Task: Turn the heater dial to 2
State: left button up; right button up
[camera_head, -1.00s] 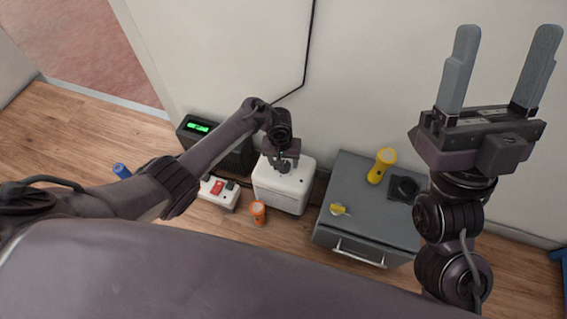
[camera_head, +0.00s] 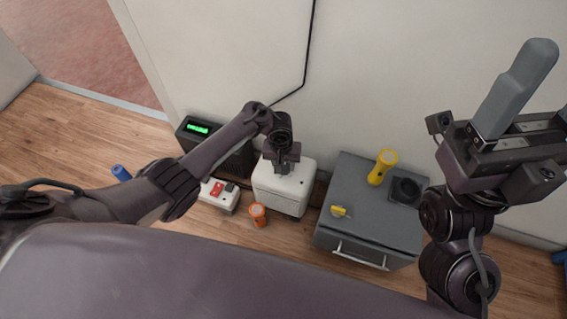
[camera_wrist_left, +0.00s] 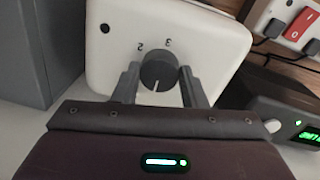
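The heater is a white box (camera_head: 283,192) on the floor against the wall. In the left wrist view its white face (camera_wrist_left: 215,55) carries a round dark grey dial (camera_wrist_left: 158,72) with the numbers 2 and 3 printed beside it. The dial's white mark points toward my gripper's palm, away from both numbers. My left gripper (camera_wrist_left: 160,80) has one finger on each side of the dial, very close to it; whether they press on it I cannot tell. My right gripper (camera_head: 540,85) is raised at the right, open and empty, with one finger out of frame.
A grey cabinet (camera_head: 350,230) right of the heater bears a yellow flashlight (camera_head: 382,167), a small yellow item (camera_head: 340,211) and a black round fixture (camera_head: 405,189). Left are a power strip (camera_head: 217,192) and a dark box with green display (camera_head: 197,128). An orange flashlight (camera_head: 258,215) stands in front.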

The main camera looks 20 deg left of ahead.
pick_arm(q)
jog(key=shift+c, duration=0.7)
